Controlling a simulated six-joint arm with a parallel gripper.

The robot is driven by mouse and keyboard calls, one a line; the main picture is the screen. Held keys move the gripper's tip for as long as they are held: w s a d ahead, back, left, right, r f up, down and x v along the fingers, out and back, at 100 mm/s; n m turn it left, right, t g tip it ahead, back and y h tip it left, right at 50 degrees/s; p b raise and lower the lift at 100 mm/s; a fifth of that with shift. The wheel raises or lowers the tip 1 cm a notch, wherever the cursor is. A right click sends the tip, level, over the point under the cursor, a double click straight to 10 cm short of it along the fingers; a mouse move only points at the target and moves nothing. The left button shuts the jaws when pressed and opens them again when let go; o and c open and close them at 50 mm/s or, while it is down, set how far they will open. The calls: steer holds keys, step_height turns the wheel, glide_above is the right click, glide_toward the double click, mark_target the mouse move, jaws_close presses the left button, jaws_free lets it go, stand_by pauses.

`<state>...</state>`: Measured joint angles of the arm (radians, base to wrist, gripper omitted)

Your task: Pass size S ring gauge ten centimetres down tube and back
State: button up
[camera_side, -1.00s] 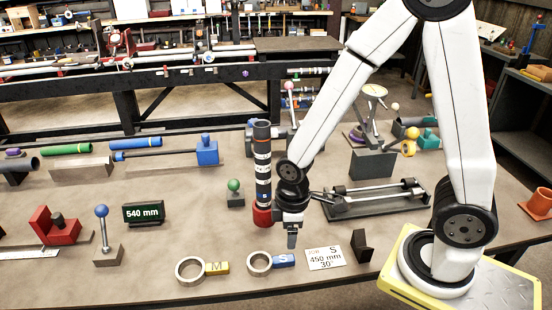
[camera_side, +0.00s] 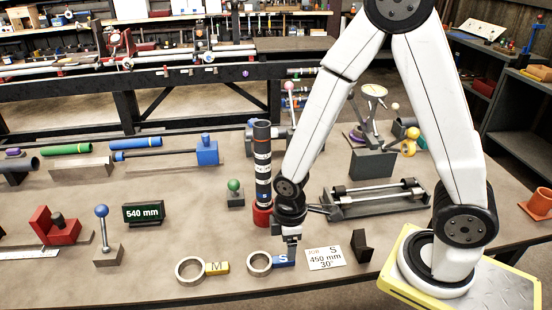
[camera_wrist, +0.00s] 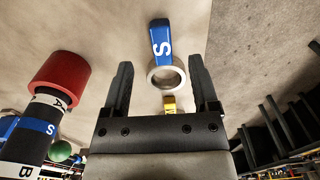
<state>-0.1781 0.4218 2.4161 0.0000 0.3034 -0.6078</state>
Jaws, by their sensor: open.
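The size S ring gauge lies flat near the table's front edge: a pale ring (camera_side: 250,268) with a blue handle (camera_side: 282,261) marked S. My gripper (camera_side: 292,260) is open and empty, pointing down at the handle in the side view. In the wrist view, my gripper's two fingers (camera_wrist: 160,66) are wide apart, with the blue handle (camera_wrist: 160,36) and the ring (camera_wrist: 151,80) showing between them; I cannot tell the exact height gap. The black tube (camera_side: 263,165) with white bands stands upright in a red base (camera_side: 263,216), left of my wrist.
The M ring gauge with a yellow handle (camera_side: 217,268) lies to the left. A white card (camera_side: 325,258) reading S, 450 mm, 30° and a black wedge (camera_side: 361,246) are to the right. A 540 mm display (camera_side: 143,213) and blue-ball post (camera_side: 102,230) stand further left.

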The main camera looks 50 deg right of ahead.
mark_target(271, 263)
steer(key=shift+f, duration=0.1)
steer(key=shift+s+d+f, duration=0.1)
steer(key=shift+f, duration=2.4)
jaws_close()
